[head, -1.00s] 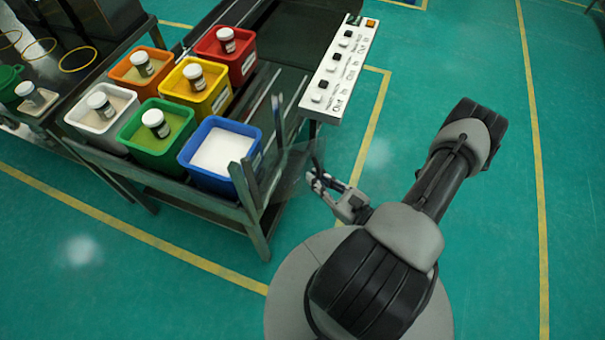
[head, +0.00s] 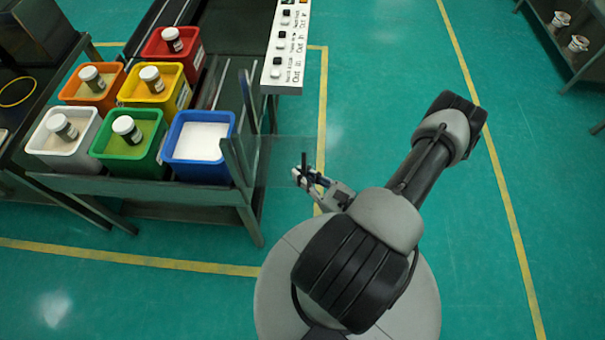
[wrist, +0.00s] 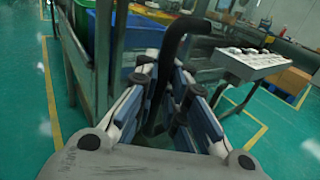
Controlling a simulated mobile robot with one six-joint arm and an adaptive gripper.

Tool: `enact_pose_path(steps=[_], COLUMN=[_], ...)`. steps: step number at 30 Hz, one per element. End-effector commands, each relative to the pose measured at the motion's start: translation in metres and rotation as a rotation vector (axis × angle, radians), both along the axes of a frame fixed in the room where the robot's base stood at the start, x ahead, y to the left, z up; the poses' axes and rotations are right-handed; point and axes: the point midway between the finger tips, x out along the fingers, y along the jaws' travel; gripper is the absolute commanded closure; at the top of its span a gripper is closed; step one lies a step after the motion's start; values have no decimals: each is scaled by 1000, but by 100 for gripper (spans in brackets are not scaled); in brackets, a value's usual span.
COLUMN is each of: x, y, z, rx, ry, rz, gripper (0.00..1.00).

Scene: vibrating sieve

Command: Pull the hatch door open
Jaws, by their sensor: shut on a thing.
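The hatch door is a faint see-through panel (head: 277,160) at the right end of the dark cart, beside its upright posts. It stands out from the cart at an angle, over the floor. Its dark handle (head: 304,159) is at the outer side. My gripper (head: 306,174) is shut on this handle, clear of the cart. In the wrist view the black curved handle (wrist: 168,75) rises between the two blue-grey fingers of my gripper (wrist: 165,105). The panel itself is hard to make out in the wrist view.
The cart (head: 100,186) holds several coloured tubs, with the blue tub (head: 198,150) nearest the door. A white switch panel (head: 284,50) juts out behind the door. A shelf (head: 565,45) stands far right.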

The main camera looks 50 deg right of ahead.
Motion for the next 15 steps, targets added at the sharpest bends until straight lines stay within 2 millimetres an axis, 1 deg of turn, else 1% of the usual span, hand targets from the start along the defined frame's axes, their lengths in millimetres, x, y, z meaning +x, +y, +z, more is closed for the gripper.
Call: enact_pose_path(steps=[1, 14, 15], x=[-1, -1, -1], y=[-5, -5, -5], z=[-1, -1, -1], rx=[-10, -10, -10], ry=[1, 2, 2], rz=[-11, -12, -12], gripper=[100, 100, 88])
